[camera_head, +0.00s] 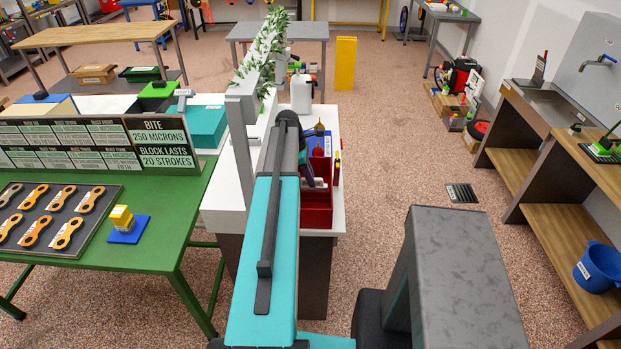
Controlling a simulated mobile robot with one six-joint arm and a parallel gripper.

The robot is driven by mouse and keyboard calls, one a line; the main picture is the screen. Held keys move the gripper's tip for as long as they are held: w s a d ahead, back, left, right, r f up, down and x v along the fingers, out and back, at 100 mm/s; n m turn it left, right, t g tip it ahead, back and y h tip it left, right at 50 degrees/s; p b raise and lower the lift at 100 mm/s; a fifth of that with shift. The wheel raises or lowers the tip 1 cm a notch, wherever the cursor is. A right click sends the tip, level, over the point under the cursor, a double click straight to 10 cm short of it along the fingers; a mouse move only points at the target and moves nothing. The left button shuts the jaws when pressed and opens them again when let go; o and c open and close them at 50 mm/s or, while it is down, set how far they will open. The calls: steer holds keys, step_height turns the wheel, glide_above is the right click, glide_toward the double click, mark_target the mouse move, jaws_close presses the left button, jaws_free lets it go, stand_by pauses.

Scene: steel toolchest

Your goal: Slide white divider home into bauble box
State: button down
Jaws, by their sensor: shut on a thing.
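A red open box (318,217), which I take to be the bauble box, stands on the white-topped bench just right of my teal arm. The arm hides its left side. My gripper (313,180) is small and dark and reaches down at the box's opening, partly hidden by my own arm. A small pale piece (315,184) shows at its tips, and it seems to be the white divider, held shut in the jaws. How deep it sits, and whether it is in a slot, cannot be told from here.
A white bottle (301,93) and small red and yellow items stand behind the box. A leafy garland (262,50) runs along a post rail on the left. The green table (165,215) holds signs and an orange-part board.

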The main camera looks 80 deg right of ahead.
steer(key=shift+f, duration=0.65)
steer(key=c, duration=1.7)
jaws_free()
steer(key=shift+r, duration=0.15)
steer(key=shift+b+v, duration=1.55)
steer(key=shift+v, duration=2.1)
